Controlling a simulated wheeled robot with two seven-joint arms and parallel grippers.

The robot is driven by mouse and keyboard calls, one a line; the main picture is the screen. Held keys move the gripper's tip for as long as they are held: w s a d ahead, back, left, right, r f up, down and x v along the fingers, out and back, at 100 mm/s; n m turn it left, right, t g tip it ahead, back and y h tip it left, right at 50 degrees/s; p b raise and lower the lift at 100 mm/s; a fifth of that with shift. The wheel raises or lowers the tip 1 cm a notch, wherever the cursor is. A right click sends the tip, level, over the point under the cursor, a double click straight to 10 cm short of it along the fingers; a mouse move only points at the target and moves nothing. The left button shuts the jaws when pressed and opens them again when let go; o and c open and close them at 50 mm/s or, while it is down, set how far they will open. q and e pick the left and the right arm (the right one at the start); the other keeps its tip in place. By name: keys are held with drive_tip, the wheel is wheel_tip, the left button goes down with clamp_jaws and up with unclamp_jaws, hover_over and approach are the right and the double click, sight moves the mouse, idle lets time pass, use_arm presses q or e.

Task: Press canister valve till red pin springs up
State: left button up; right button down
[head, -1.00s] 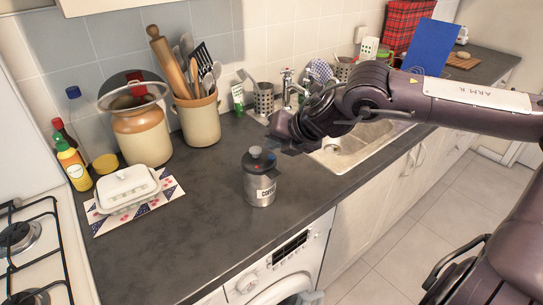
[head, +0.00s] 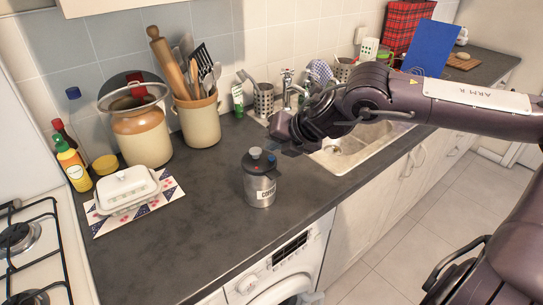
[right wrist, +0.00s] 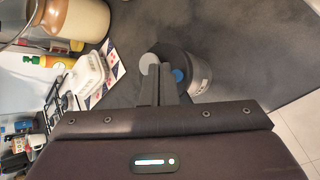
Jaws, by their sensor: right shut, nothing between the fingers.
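The grey metal canister (head: 260,188) with a coffee label stands upright on the dark counter near its front edge. Its dark lid carries a round grey knob (head: 256,152). In the right wrist view the canister (right wrist: 200,75) shows beyond the fingers, with the knob (right wrist: 149,63) and a round blue part (right wrist: 180,76) on the lid. The red pin's state is too small to make out. My right gripper (head: 287,150) is shut and empty, just right of the lid in the head view; its fingers (right wrist: 153,88) partly cover the lid in the wrist view. My left gripper is not in view.
A white butter dish (head: 126,188) on a patterned mat, a large jar (head: 143,136) and a utensil crock (head: 199,119) stand to the left. The sink (head: 345,150) lies behind my right arm. The counter left of the canister is clear.

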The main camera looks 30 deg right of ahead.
drive_tip(key=shift+f, duration=0.15)
idle(0.5)
drive_tip(key=shift+f+b, duration=0.3)
drive_tip(key=shift+b, duration=0.15)
drive_tip(key=shift+f+b, duration=0.45)
drive_tip(key=shift+b, duration=0.05)
idle(0.5)
drive_tip(key=shift+r+p, duration=0.7)
drive_tip(key=shift+r, duration=0.25)
wheel_tip(320, 180, up, 6)
drive_tip(key=p, duration=0.4)
idle(0.3)
